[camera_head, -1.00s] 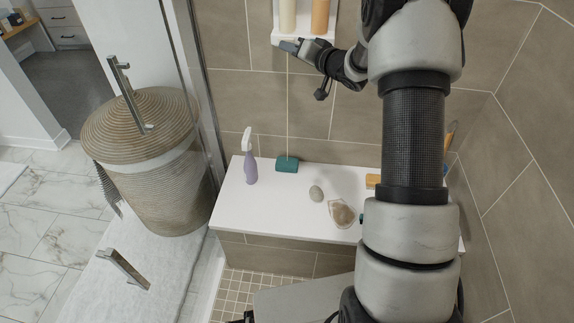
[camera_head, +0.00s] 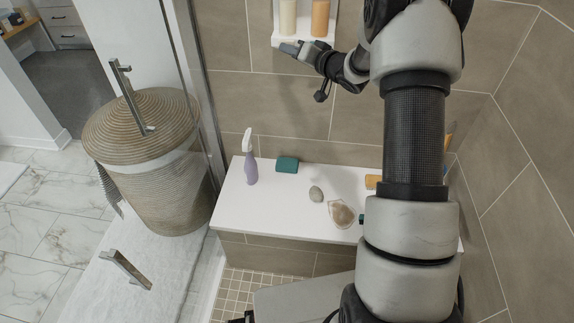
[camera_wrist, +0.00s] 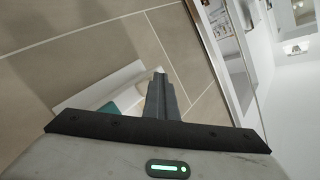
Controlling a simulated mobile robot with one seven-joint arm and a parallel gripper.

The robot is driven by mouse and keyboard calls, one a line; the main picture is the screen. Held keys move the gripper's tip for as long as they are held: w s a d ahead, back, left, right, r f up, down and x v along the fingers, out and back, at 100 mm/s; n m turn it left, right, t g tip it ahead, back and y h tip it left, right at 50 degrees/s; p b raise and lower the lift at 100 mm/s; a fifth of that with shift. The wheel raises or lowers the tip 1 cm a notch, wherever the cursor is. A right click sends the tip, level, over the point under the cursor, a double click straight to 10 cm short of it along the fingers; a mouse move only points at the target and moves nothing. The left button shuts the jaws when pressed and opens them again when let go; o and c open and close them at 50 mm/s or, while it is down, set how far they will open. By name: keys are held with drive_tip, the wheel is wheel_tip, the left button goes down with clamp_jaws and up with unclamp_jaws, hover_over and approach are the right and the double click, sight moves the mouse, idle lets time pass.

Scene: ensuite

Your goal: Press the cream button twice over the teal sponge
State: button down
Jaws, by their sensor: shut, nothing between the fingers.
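The teal sponge (camera_head: 287,164) lies on the white bench (camera_head: 262,205), against the tiled wall; it also shows in the wrist view (camera_wrist: 128,101). Above it, a white wall dispenser (camera_head: 305,42) holds a cream bottle (camera_head: 288,16) and an orange bottle (camera_head: 320,16). My gripper (camera_head: 287,47) is shut and empty, its tips at the dispenser's lower edge below the cream bottle. In the wrist view its closed fingers (camera_wrist: 160,95) point up the picture. I cannot make out the cream button, nor whether my fingertips touch it.
The bench also holds a purple spray bottle (camera_head: 250,165), a grey-green stone (camera_head: 316,194), a shell-like object (camera_head: 341,214) and a yellow item (camera_head: 372,182). A wicker hamper (camera_head: 150,180) stands left of the glass edge. My arm hides the bench's right part.

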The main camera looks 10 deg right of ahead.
drive_tip(key=shift+d+r, duration=0.1)
drive_tip(key=shift+d, duration=0.05)
drive_tip(key=s+a, duration=0.2)
drive_tip(key=s, duration=0.3)
drive_tip(key=shift+s, duration=0.4)
idle(2.4)
